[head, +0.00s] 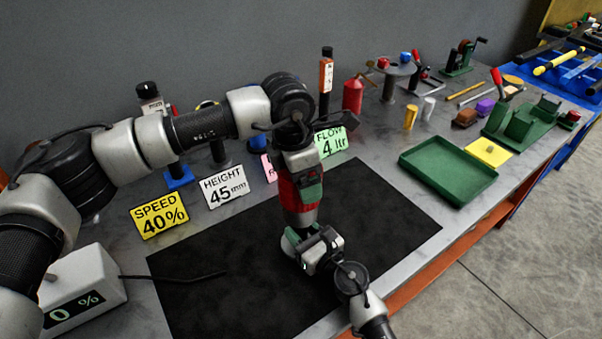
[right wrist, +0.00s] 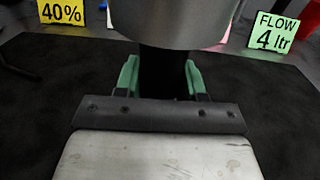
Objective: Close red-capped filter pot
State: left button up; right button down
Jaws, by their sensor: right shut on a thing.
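In the head view a red cap (head: 288,197) with a narrow grey band under it is upright over the black mat, in the middle. My right gripper (head: 295,240) comes in from the front, just below the red part. In the right wrist view a wide silver cylinder (right wrist: 175,22), apparently the pot body, fills the top middle. My right gripper (right wrist: 160,78) has its green fingers shut on a dark part below it.
A black mat (head: 190,300) lies underneath. Yellow, white and green signs (head: 160,215) stand behind. A grey display box (head: 85,290) is at the left. A green tray (head: 448,172) and a yellow plate (head: 488,152) lie to the right. The mat's right part is clear.

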pick_arm(q)
jog(key=m, duration=0.4)
jog(key=shift+g, duration=0.3)
pick_arm(e)
jog(key=shift+d, duration=0.1)
pick_arm(q)
jog(key=m, duration=0.4)
jog(key=shift+g, duration=0.4)
jog(key=m, duration=0.4)
jog(key=shift+a, duration=0.1)
jog(key=m+y, duration=0.1)
jog(key=m, duration=0.3)
jog(key=shift+s+g, duration=0.1)
jog(key=shift+g, duration=0.2)
jog(key=o, duration=0.8)
jog(key=r, duration=0.4)
jog(key=w+r, duration=0.1)
jog(key=r, duration=0.3)
jog(key=a+r, duration=0.1)
jog(key=r, duration=0.3)
jog(key=shift+w, duration=0.25)
